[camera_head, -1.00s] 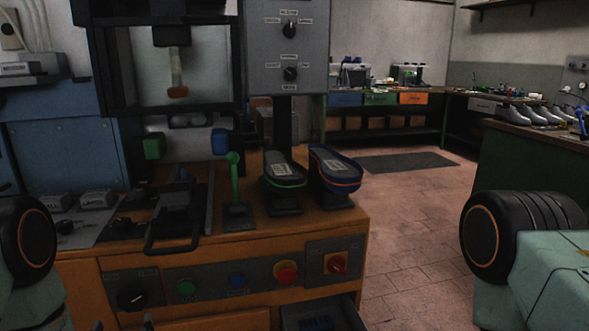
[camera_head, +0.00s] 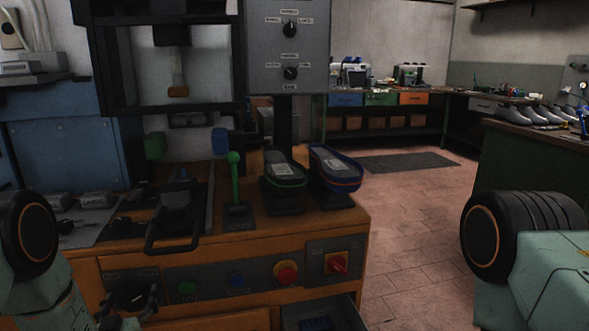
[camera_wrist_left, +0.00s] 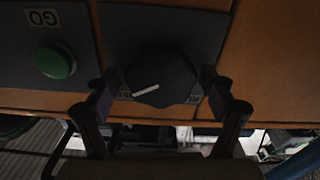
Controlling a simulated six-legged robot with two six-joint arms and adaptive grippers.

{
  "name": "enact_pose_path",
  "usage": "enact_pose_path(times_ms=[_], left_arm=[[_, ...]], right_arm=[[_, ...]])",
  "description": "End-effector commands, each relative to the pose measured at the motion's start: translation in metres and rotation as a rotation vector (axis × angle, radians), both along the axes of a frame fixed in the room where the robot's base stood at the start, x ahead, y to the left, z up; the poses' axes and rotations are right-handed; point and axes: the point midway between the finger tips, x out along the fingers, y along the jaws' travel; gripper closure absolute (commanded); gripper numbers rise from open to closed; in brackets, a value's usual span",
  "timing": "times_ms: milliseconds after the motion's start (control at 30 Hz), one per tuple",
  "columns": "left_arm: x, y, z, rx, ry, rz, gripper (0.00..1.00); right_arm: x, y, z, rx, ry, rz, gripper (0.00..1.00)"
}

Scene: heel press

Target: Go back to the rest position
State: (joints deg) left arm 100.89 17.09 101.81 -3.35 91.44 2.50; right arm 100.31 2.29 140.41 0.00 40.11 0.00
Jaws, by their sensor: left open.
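My left gripper (camera_head: 128,298) is low at the left of the head view, in front of the bench's control panel. Its fingers are open and hold nothing. In the left wrist view the open fingers (camera_wrist_left: 160,90) stand on either side of a black rotary knob (camera_wrist_left: 160,75) with a white pointer line. I cannot tell how much gap is left between the fingertips and the panel. In the head view the gripper covers most of that knob. My right gripper is out of view.
A green button (camera_wrist_left: 55,62) sits beside the knob. The panel also has a red knob (camera_head: 286,273) and a red switch (camera_head: 336,263). A black handle (camera_head: 172,247) juts over the orange bench's (camera_head: 240,245) front edge. An open drawer (camera_head: 318,312) sticks out below. Floor at right is clear.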

Motion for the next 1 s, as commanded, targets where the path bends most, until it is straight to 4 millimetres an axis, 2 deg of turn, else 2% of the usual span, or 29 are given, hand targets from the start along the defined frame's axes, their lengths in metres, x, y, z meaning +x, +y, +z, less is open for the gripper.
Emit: enact_pose_path(times_ms=[100,1000], left_arm=[[-0.002,0.001,-0.005,-0.105,-0.021,0.001,0.17],[-0.003,0.002,-0.006,-0.899,-0.213,-0.001,0.17]], right_arm=[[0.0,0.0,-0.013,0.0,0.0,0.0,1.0],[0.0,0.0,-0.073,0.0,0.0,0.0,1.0]])
